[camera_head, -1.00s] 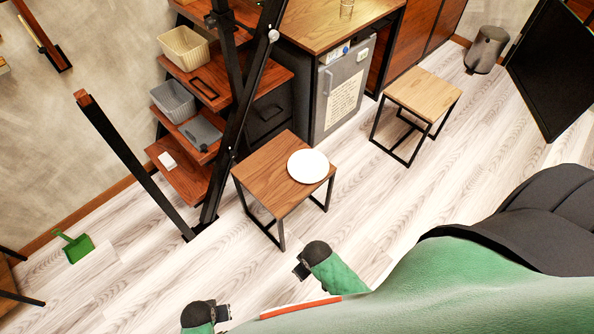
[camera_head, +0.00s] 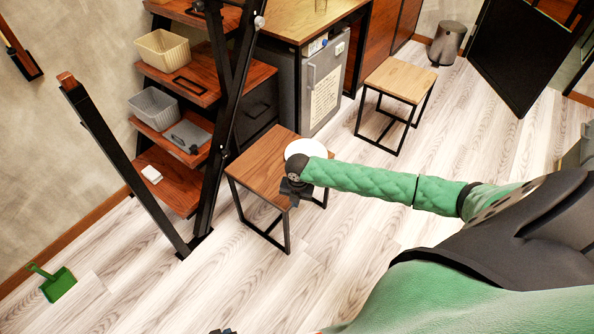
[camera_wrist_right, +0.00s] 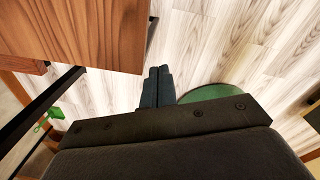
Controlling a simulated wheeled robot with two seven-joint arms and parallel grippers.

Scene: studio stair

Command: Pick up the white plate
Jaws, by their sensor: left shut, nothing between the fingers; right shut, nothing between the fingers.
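The white plate (camera_head: 305,148) lies on the wooden top of a small stool (camera_head: 262,165) with a black frame. The forearm and wrist of my right arm cover its near part in the head view. My right gripper (camera_head: 293,195) is shut and empty by the stool's near right edge, just in front of the plate. Its closed fingers also show in the right wrist view (camera_wrist_right: 157,85), beside the stool's top (camera_wrist_right: 85,35); the plate is not visible there. Only the dark tip of my left gripper (camera_head: 222,331) shows at the bottom edge; it is shut and empty.
A shelf unit with baskets (camera_head: 165,52) and black slanted posts stands left of the stool. A second stool (camera_head: 400,78) stands behind right, near a small fridge (camera_head: 325,80). A green dustpan (camera_head: 58,285) lies far left. The floor in front is clear.

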